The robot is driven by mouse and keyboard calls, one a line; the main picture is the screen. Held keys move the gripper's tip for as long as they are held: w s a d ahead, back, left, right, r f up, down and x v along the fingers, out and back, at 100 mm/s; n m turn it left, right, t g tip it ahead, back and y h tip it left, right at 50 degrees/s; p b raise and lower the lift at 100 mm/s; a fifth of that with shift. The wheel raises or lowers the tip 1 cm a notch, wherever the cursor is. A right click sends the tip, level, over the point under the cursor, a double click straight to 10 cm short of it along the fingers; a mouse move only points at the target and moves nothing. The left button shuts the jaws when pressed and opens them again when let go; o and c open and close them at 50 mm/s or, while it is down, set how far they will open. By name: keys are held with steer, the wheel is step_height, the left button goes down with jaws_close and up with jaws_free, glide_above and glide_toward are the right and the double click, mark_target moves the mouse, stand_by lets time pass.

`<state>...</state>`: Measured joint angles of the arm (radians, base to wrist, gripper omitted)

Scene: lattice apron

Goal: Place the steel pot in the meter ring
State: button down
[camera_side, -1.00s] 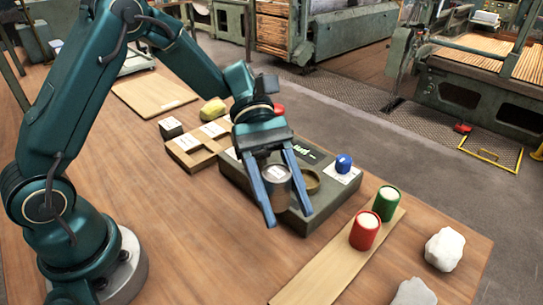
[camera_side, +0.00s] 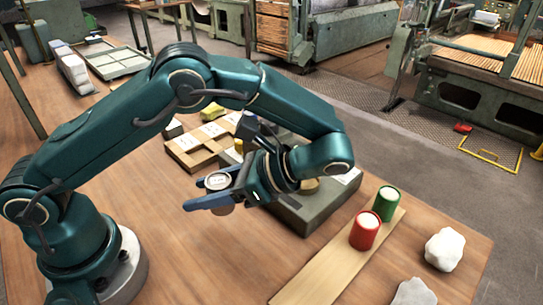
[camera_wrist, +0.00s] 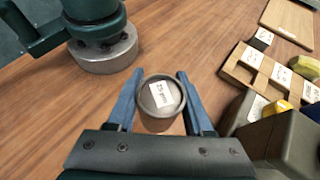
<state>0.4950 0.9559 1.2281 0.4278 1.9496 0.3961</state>
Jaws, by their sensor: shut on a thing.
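The steel pot (camera_side: 218,181) is a small grey cylinder with a white label on top. My gripper (camera_side: 204,191) is shut on it, one blue finger on each side. The pot looks roughly upright, over the wooden table left of the meter. The wrist view shows the pot (camera_wrist: 160,102) between the fingers of my gripper (camera_wrist: 160,76), its label facing the camera. The meter is a dark grey-green box (camera_side: 310,213), partly behind my wrist. A bit of the brass-coloured ring (camera_side: 309,186) shows on it; the rest is hidden.
A wooden block tray (camera_side: 183,160) with labelled cards lies behind the meter, near a yellow lump (camera_side: 212,111). Red (camera_side: 365,230) and green (camera_side: 386,203) pots stand on a plank at right. A white rock (camera_side: 445,249) is farther right. The front-left table is clear.

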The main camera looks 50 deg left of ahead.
steer(key=w+d+r+m+t+h, duration=0.1)
steer(key=w+r+m+t+h, duration=0.45)
steer(key=m+t, duration=0.55)
steer(key=w+r+m+t+h, duration=0.2)
steer(key=w+r+m+t, duration=0.4)
steer(key=r+m+t, duration=0.45)
steer(key=w+d+f+g, duration=0.1)
steer(key=w+f, duration=0.1)
steer(key=f, duration=0.2)
steer(key=w+d+f+g+y, duration=0.1)
steer(key=w+d+f, duration=0.1)
steer(key=w+f, duration=0.1)
steer(key=w+d+f+g+y, duration=0.1)
steer(key=w+f, duration=0.2)
steer(key=f, duration=0.3)
steer(key=shift+w+d+n+y, duration=0.15)
steer(key=shift+d+n+y, duration=0.1)
steer(key=shift+n, duration=0.1)
steer(key=shift+f, duration=2.55)
